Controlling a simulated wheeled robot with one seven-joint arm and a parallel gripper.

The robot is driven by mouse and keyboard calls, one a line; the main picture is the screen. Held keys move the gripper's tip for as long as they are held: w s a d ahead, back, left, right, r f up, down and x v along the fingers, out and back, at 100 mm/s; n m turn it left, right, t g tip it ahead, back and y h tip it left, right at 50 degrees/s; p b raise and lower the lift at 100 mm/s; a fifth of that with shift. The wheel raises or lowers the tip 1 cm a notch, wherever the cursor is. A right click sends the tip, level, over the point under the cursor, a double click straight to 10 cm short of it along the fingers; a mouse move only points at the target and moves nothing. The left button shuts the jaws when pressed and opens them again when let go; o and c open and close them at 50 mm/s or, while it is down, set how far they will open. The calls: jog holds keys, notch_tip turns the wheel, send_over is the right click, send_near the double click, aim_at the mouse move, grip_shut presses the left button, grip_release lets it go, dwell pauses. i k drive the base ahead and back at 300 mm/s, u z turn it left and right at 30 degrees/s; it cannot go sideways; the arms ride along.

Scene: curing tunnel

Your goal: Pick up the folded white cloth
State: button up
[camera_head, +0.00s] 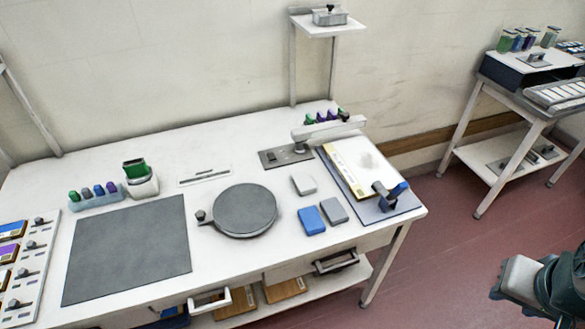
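The folded white cloth (303,184) appears to be the small pale square lying flat on the white workbench (240,173), right of the round dark grey turntable (245,210). A folded blue cloth (312,220) and a folded grey cloth (334,211) lie side by side just in front of it. The white one lies apart from both, with nothing on top of it. A dark green and pale grey part of my arm shows at the lower right, beyond the bench's right end. I see no gripper fingers in this view.
A dark mat (128,248) covers the bench's left front. Behind the white cloth stands a lamp-like arm on a dark base plate (286,157). Red floor (455,235) is clear between bench and side table (530,125).

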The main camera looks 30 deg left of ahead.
aim_at(305, 185)
jog(key=u, duration=0.85)
jog(key=i, duration=0.95)
jog(key=u, duration=0.95)
